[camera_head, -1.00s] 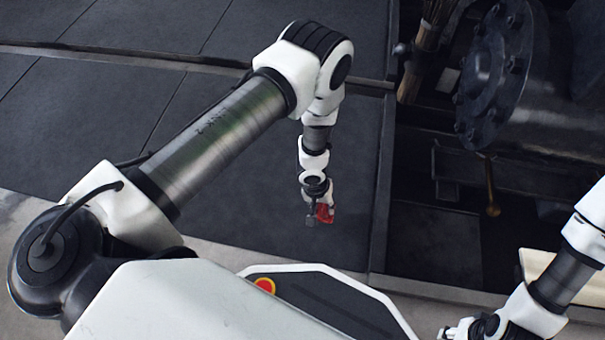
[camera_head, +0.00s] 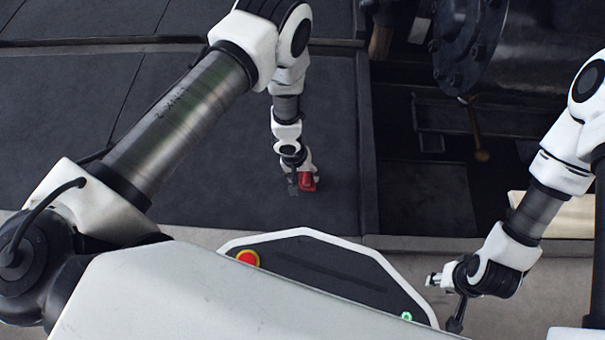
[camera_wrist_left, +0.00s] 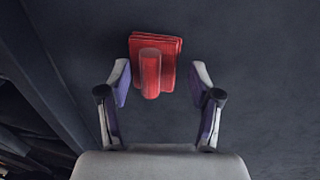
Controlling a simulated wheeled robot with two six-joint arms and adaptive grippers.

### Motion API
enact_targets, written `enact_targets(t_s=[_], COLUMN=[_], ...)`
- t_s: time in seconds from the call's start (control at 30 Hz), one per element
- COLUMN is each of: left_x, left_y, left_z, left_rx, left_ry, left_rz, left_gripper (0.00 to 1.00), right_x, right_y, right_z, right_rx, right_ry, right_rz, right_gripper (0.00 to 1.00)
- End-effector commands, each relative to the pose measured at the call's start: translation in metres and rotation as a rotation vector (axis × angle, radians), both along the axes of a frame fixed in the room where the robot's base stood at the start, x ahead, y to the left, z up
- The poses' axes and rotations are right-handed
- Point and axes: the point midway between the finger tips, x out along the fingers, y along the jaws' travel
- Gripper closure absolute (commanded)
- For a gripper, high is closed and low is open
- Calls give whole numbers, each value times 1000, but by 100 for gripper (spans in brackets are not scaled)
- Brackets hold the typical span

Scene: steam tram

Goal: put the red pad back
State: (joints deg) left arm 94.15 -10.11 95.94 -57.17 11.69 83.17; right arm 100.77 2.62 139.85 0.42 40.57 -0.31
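The red pad (camera_head: 308,184) is a small block with a raised rounded grip, at the end of my left arm in the head view. In the left wrist view the red pad (camera_wrist_left: 170,50) lies ahead of the fingers over a dark flat surface. My left gripper (camera_head: 302,184) is open, and the wrist view shows its fingers (camera_wrist_left: 160,82) spread to either side of the pad's grip, with a gap on both sides. The exact height gap is hard to tell. My right gripper (camera_head: 444,300) is open and empty at the lower right, its fingers apart.
A dark panelled floor (camera_head: 230,120) spreads under my left arm. To the right are a large flanged metal cylinder (camera_head: 470,40), a dark recess with a brass-tipped rod (camera_head: 481,155), and a pale board (camera_head: 570,215) behind my right arm.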

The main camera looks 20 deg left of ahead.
Motion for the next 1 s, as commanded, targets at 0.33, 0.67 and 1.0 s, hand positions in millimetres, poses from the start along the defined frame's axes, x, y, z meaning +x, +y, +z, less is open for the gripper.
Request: enact_targets(t_s=[0.33, 0.67, 1.0], left_x=[-1, -5, -7], left_y=[5, 18, 21], left_z=[38, 114, 121], left_rx=[0, 1, 0], left_ry=[-1, 0, 1], left_rz=[1, 0, 0], left_gripper=[36, 36, 36], right_x=[-6, -9, -10], right_y=[0, 2, 2], right_z=[30, 83, 85], right_rx=[3, 4, 5], right_ry=[16, 25, 26], right_rz=[-9, 3, 6], right_gripper=[60, 60, 60])
